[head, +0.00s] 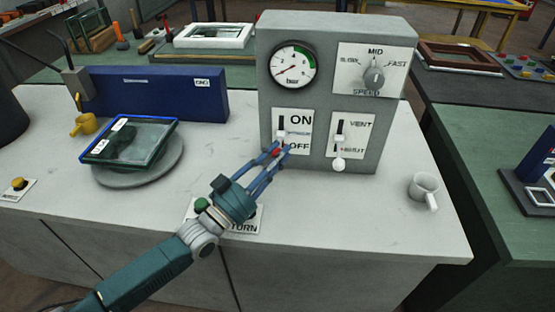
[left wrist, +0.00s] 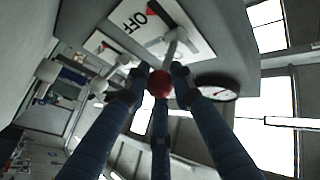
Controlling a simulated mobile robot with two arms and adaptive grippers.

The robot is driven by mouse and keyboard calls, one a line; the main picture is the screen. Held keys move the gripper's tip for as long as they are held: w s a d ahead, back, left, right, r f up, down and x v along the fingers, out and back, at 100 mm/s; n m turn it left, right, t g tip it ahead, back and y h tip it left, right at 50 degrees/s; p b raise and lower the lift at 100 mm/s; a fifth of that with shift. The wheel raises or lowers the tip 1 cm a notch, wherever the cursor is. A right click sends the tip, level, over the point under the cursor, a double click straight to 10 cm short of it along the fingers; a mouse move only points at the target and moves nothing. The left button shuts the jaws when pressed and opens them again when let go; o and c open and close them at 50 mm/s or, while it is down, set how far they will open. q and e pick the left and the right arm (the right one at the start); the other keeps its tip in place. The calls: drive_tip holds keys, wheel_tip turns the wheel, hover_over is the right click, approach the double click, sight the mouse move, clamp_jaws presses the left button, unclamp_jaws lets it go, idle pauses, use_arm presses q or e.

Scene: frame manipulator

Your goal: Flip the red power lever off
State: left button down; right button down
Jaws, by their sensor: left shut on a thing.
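The red power lever has a red ball knob (head: 277,152) on a pale shaft. It sits on the ON/OFF plate (head: 303,132) on the front of the grey control box (head: 316,30). In the head view the knob is low, about level with the word OFF. My left gripper (head: 275,153) reaches up from the front, its blue fingers closed around the knob. In the left wrist view the red knob (left wrist: 160,84) sits between the fingertips, with the shaft running to the OFF plate (left wrist: 150,28). The fingers partly hide the lever in the head view.
A VENT lever with a white knob (head: 338,165) is right of the power lever. A dial (head: 374,76) and gauge (head: 293,65) are above. A white mug (head: 424,190) stands at the right. A framed glass pane (head: 130,140) rests on a round plate at the left.

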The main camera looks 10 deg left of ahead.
use_arm(q)
drive_tip(key=c, duration=1.5)
unclamp_jaws()
drive_tip(key=shift+s+a+f, duration=0.1)
drive_tip(key=shift+s+a, duration=0.05)
drive_tip(key=r+v, duration=0.1)
drive_tip(key=v, duration=0.3)
drive_tip(key=r+v, duration=0.1)
drive_tip(key=v, duration=0.4)
drive_tip(key=r+v, duration=0.1)
drive_tip(key=v, duration=0.4)
drive_tip(key=shift+s+a+r, duration=0.15)
drive_tip(key=shift+s+a, duration=0.2)
drive_tip(key=shift+s, duration=0.1)
